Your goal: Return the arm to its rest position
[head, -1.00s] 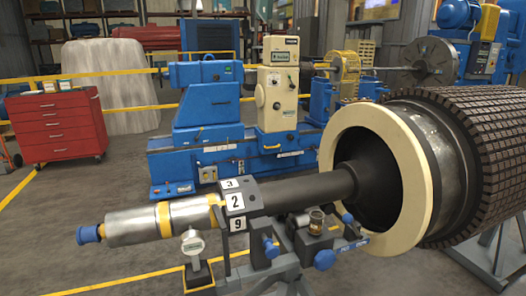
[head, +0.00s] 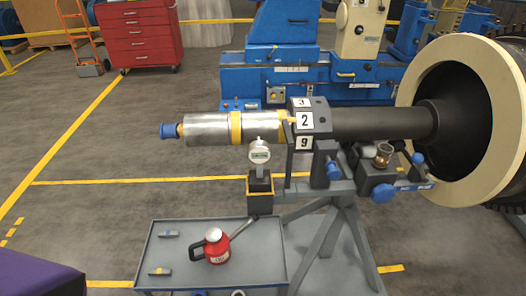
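Neither of my arms nor grippers shows in the head view. A rotor shaft (head: 375,123) lies level on a grey stand (head: 330,215), with a silver end section (head: 207,129) and a blue tip (head: 168,131) pointing left. A dark block (head: 310,119) with number labels 3, 2 and 9 sits around the shaft. A dial gauge (head: 259,152) stands upright below the silver section. A small jar (head: 382,155) rests on the stand's right part.
A grey tray table (head: 165,232) at the bottom holds a red oil can (head: 216,246) and small labelled items. A purple surface (head: 38,275) fills the lower left corner. A red tool cabinet (head: 139,37) and a blue machine (head: 300,78) stand behind. Floor at left is clear.

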